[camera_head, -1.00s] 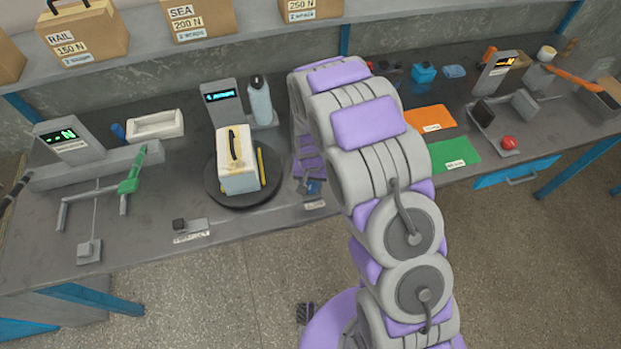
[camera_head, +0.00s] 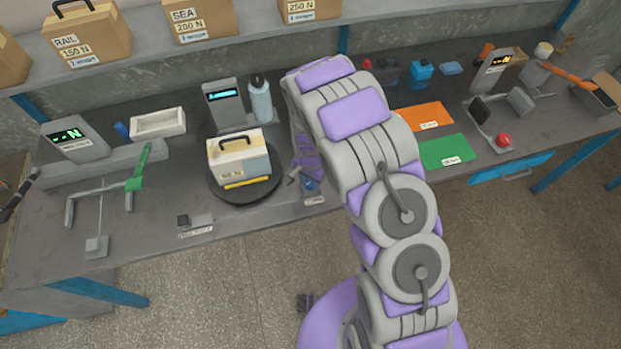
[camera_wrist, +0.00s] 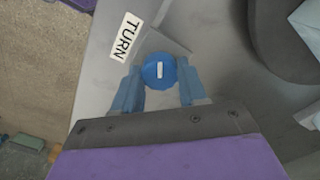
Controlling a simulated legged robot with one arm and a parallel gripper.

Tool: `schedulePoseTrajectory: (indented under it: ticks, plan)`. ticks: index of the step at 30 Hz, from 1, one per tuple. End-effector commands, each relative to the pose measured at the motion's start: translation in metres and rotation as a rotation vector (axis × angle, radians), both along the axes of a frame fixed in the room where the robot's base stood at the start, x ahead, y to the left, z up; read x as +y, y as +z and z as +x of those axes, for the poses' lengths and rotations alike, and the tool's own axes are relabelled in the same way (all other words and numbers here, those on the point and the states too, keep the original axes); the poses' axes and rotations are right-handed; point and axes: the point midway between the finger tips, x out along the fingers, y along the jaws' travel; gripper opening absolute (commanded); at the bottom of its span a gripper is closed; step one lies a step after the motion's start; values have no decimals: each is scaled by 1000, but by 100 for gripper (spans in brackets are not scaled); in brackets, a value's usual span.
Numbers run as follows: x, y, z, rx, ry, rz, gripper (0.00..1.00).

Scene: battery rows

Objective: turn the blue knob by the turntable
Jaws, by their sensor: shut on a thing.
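The blue knob (camera_wrist: 159,70) is round with a white mark on its top and shows in the wrist view beside a "TURN" label (camera_wrist: 126,37). My gripper (camera_wrist: 158,88) is shut on the knob, with one blue finger on each side of it.
A display post (camera_head: 223,98) and a bottle (camera_head: 260,97) stand behind the turntable. A frame with a green clamp (camera_head: 137,180) is at the left. Orange (camera_head: 425,116) and green (camera_head: 445,152) mats lie to the right. Boxes (camera_head: 92,40) sit on the shelf above.

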Motion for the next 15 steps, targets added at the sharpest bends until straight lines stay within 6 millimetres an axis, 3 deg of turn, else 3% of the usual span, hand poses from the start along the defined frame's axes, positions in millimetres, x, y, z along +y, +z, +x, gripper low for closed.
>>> schedulePoseTrajectory:
  ticks: [9, 10, 15]
  plan:
    - [1, 0, 1, -2, 0, 1, 11]
    - [1, 0, 1, -2, 0, 1, 44]
    - [1, 0, 1, -1, 1, 0, 61]
